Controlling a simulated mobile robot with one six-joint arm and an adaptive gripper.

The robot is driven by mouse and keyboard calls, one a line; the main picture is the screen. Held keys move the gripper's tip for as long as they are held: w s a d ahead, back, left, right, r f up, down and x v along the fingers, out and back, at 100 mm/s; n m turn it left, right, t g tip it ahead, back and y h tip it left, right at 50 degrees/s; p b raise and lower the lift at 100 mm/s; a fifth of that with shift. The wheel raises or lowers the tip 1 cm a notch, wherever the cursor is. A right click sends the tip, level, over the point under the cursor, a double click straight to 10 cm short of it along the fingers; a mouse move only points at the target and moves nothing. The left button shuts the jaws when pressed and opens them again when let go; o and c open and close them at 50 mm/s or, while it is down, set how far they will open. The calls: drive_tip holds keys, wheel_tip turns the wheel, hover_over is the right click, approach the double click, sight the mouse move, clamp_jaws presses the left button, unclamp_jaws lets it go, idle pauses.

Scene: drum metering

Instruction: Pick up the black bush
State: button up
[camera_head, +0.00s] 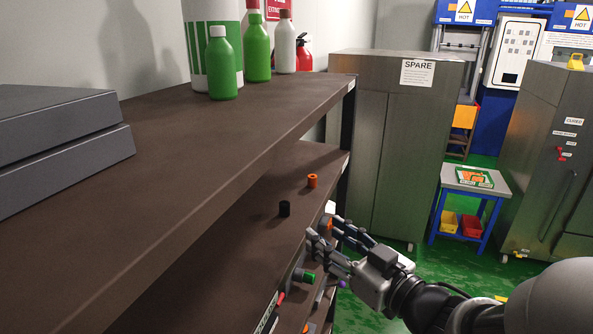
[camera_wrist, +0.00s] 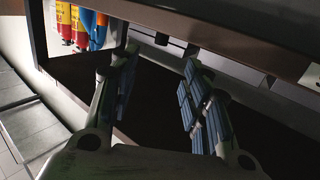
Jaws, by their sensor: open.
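The black bush (camera_head: 284,209) is a small dark cylinder standing upright on the brown lower shelf (camera_head: 240,225) in the head view. My gripper (camera_head: 320,234) is to its right and nearer the camera, by the shelf's front edge, apart from the bush. In the wrist view my gripper (camera_wrist: 160,75) shows two spread fingers with ribbed blue-grey pads and nothing between them. I cannot make out the black bush for certain in the wrist view.
An orange bush (camera_head: 312,181) stands behind the black one. Another orange piece (camera_head: 329,224) is beside my fingers. The upper shelf (camera_head: 180,170) overhangs the lower one and carries green bottles (camera_head: 222,65). A green-tipped item (camera_head: 308,277) lies below my gripper. A grey SPARE cabinet (camera_head: 400,150) stands beyond.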

sight(288, 206)
drive_tip(key=p+x, duration=0.1)
drive_tip(key=x, duration=0.8)
drive_tip(key=shift+w+a, duration=0.2)
drive_tip(key=shift+w, duration=0.1)
drive_tip(key=shift+b+x, duration=0.3)
drive_tip(key=shift+x, duration=2.5)
drive_tip(key=shift+s+a+r, duration=0.1)
drive_tip(key=shift+s+r, duration=0.05)
drive_tip(key=shift+r, duration=0.1)
drive_tip(key=shift+c, duration=0.6)
clamp_jaws()
